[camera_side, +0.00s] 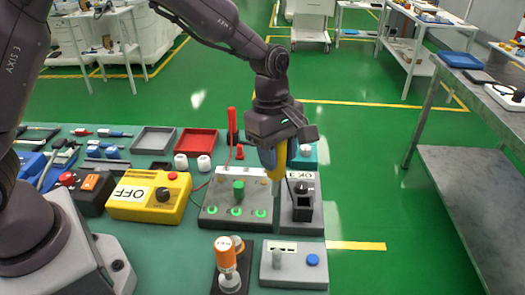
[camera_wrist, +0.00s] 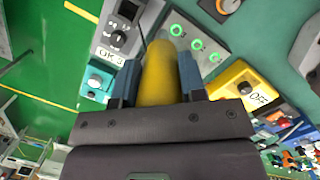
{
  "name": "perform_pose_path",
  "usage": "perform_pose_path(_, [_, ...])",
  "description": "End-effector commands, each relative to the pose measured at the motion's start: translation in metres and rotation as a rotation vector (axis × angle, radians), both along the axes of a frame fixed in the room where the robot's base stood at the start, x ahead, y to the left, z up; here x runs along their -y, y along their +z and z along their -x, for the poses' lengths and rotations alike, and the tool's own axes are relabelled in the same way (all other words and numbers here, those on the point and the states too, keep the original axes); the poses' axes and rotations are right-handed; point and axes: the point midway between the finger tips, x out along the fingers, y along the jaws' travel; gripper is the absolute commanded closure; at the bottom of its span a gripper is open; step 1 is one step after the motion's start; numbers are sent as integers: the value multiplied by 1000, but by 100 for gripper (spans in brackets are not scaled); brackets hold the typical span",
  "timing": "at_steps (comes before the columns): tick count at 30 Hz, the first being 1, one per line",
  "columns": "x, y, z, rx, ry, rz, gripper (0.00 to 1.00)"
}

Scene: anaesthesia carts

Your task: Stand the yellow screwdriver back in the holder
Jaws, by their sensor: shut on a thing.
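My gripper (camera_side: 276,158) is shut on the yellow handle of the screwdriver (camera_side: 281,155) and holds it nearly upright, with its thin shaft pointing down. The shaft shows in front of the gap between the grey green-button panel (camera_side: 208,215) and the grey box marked OK (camera_side: 312,229). I cannot tell whether the tip touches anything. In the wrist view the yellow handle (camera_wrist: 158,72) sits between both fingers of my gripper (camera_wrist: 157,85). A small black square-topped piece (camera_side: 302,208) on the OK box may be the holder; I cannot tell for sure.
A yellow box marked OFF (camera_side: 130,205) stands left of the button panel. An orange-topped item (camera_side: 226,252) and a grey box with a blue button (camera_side: 295,277) stand in front. A red tool (camera_side: 231,122) stands upright behind. Red (camera_side: 215,145) and grey trays (camera_side: 140,142) lie at the back.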

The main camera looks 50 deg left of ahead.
Motion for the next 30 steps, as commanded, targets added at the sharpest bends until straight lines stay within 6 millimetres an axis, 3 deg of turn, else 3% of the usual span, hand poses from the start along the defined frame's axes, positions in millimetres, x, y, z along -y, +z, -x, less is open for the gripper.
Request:
perform_pose_path(4, [24,13,-29,14,-9,2,83])
perform_pose_path(10, [40,33,-48,12,16,7,83])
perform_pose_path(22, [40,38,-47,-10,43,5,83])
perform_pose_path(30, [40,23,-47,-12,43,4,83])
